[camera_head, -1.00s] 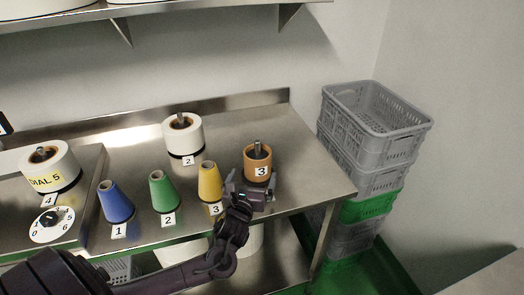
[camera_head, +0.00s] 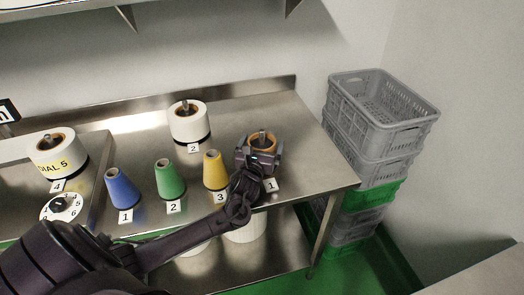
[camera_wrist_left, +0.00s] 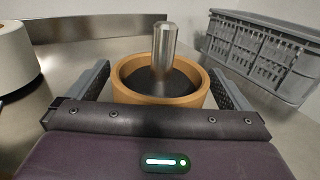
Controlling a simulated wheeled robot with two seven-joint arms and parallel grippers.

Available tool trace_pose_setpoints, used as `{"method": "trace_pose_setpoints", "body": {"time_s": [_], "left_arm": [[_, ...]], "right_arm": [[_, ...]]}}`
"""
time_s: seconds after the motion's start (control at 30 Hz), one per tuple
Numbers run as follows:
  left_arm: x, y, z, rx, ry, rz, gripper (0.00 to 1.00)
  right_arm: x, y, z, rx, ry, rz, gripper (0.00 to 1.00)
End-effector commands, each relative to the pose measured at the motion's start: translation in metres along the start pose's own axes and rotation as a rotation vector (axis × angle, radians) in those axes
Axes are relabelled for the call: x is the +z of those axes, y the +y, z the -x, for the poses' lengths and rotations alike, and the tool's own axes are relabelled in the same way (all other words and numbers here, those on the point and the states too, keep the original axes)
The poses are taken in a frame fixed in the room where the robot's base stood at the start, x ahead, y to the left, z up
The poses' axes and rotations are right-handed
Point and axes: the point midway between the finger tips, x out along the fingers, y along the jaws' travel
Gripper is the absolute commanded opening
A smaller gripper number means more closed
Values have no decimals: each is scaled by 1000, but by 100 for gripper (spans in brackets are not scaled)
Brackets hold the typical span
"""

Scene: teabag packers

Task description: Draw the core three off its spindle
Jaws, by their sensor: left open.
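The brown core (camera_head: 263,137) sits on its spindle near the right end of the steel table. In the left wrist view the core (camera_wrist_left: 130,88) is a hollow ring with dark filling, and the metal spindle (camera_wrist_left: 164,55) stands up through it. My left gripper (camera_head: 259,152) is open, with its fingers on either side of the core and a small gap showing on each side. The gripper hides the core's front in the head view. A tag reading 1 (camera_head: 270,185) lies in front of it. My right gripper is not in view.
A white roll (camera_head: 189,125) stands behind to the left. Yellow (camera_head: 215,170), green (camera_head: 169,180) and blue (camera_head: 122,189) cones stand to the left. A dial (camera_head: 62,207) and another roll (camera_head: 55,155) are farther left. Stacked grey crates (camera_head: 376,125) stand right of the table.

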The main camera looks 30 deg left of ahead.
Motion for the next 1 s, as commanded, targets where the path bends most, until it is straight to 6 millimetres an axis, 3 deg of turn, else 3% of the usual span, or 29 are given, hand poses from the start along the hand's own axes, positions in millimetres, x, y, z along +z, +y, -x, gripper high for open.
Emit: {"method": "trace_pose_setpoints", "body": {"time_s": [0.03,0.37,0.73,1.0], "left_arm": [[0,0,0,0,0,0,100],[0,0,0,0,0,0,59],[7,0,0,-1,-2,0,59],[44,0,0,-2,-4,-1,59]], "right_arm": [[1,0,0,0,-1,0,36],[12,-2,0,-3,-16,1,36],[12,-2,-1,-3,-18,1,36],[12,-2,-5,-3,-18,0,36]]}}
